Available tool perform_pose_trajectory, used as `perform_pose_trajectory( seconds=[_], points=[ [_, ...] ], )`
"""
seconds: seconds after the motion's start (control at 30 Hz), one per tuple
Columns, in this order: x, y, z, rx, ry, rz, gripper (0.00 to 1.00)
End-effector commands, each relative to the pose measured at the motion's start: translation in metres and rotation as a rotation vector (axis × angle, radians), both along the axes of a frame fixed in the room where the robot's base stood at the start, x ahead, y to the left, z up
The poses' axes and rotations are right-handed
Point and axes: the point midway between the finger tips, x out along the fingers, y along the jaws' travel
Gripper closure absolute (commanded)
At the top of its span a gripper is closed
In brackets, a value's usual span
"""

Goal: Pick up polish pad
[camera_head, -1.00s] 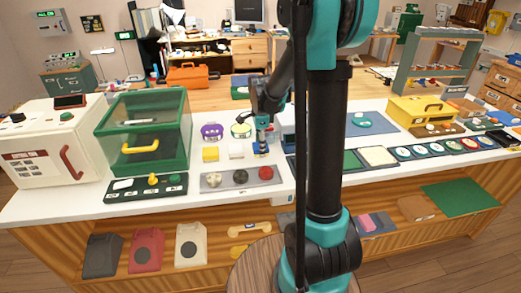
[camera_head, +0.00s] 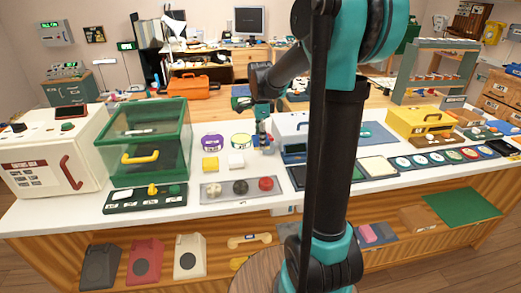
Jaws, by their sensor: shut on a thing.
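My gripper (camera_head: 263,142) is just above the white counter (camera_head: 285,208), right of a white block (camera_head: 236,161) and a yellow block (camera_head: 210,163). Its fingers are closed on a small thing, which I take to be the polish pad. The fingers and the distance mostly hide it, so its shape and colour are hard to make out. The white and yellow blocks lie on the counter, apart from the gripper.
A purple round container (camera_head: 212,142) and a green-rimmed one (camera_head: 241,140) stand behind the blocks. A grey tray with round pieces (camera_head: 225,191) lies in front. A white-and-blue machine (camera_head: 290,128) stands close right. A green clear case (camera_head: 147,140) stands left.

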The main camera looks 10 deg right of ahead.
Motion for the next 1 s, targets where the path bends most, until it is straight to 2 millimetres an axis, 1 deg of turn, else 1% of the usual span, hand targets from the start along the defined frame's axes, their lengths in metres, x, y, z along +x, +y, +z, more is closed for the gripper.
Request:
perform_pose_trajectory(
  seconds=[0.03, 0.3, 0.4, 0.5, 0.7, 1.0],
  points=[
    [0.000, 0.000, 0.011, 0.000, 0.000, 0.000, 0.82],
    [0.000, 0.000, 0.072, 0.000, 0.000, 0.000, 0.82],
    [0.000, 0.000, 0.090, 0.000, 0.000, 0.000, 0.82],
    [0.000, 0.000, 0.104, 0.000, 0.000, 0.000, 0.82],
    [0.000, 0.000, 0.117, 0.000, 0.000, 0.000, 0.82],
    [0.000, 0.000, 0.118, 0.000, 0.000, 0.000, 0.82]
  ],
)
